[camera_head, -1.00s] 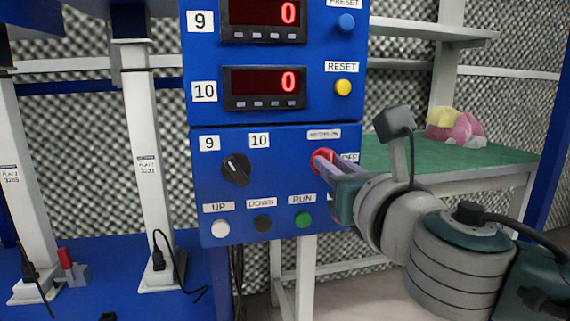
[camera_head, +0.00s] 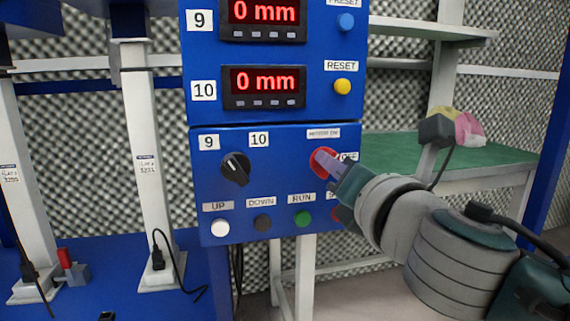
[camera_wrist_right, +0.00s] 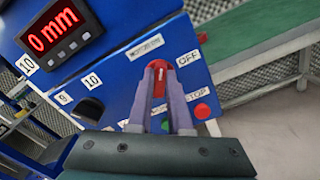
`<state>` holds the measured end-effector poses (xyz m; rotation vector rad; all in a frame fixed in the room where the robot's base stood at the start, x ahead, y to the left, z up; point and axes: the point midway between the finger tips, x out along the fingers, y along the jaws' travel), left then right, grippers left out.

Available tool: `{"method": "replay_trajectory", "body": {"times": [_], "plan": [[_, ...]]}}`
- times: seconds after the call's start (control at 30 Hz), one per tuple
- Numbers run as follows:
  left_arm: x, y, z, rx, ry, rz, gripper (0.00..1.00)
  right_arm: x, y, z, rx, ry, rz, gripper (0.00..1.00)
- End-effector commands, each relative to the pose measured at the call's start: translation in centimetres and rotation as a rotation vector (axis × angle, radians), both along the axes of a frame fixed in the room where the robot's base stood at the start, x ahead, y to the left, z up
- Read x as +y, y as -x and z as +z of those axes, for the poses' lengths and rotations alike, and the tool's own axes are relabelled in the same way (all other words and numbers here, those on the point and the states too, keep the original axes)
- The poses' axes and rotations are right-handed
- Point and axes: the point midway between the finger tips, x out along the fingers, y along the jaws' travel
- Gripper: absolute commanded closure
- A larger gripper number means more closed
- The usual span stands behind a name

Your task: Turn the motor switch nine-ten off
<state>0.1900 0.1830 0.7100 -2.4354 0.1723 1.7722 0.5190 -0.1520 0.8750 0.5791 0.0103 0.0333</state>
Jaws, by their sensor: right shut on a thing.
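The motor switch is a red rotary knob (camera_head: 318,158) on the lower blue panel, between the motors-on label (camera_head: 323,133) above and the OFF label (camera_head: 349,157) at its right. My right gripper (camera_head: 326,161) comes in from the lower right with its grey fingers shut on this knob. In the right wrist view the red knob (camera_wrist_right: 158,68) sits between the two fingers (camera_wrist_right: 159,85). The fingers partly cover it, so its exact pointing direction is hard to tell. My left gripper is not in view.
Displays 9 (camera_head: 264,12) and 10 (camera_head: 264,81) both read "0 mm". A black selector knob (camera_head: 236,168) sits left of the switch. White UP (camera_head: 220,228), black DOWN (camera_head: 262,222) and green RUN (camera_head: 302,218) buttons lie below. A green-topped table (camera_head: 400,157) stands behind my right arm.

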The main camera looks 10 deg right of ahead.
Motion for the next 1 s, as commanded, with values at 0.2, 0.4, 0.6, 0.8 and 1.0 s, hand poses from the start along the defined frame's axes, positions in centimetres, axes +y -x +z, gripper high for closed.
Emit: {"method": "replay_trajectory", "body": {"times": [0.2, 0.4, 0.6, 0.8, 1.0], "plan": [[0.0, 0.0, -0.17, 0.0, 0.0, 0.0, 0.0, -0.06, 0.01, -0.06, 0.006, -0.208, -0.001, 1.0], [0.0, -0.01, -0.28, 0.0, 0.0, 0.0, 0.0, -0.09, 0.01, -0.12, 0.013, -0.398, -0.001, 1.0], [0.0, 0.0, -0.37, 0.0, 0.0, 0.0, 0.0, -0.17, 0.0, -0.2, 0.02, -0.585, -0.002, 1.0], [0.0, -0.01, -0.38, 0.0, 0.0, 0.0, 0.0, -0.2, -0.01, -0.23, 0.025, -0.754, -0.002, 1.0], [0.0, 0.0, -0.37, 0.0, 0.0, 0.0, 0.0, -0.19, -0.01, -0.27, 0.029, -0.883, -0.001, 1.0]]}}
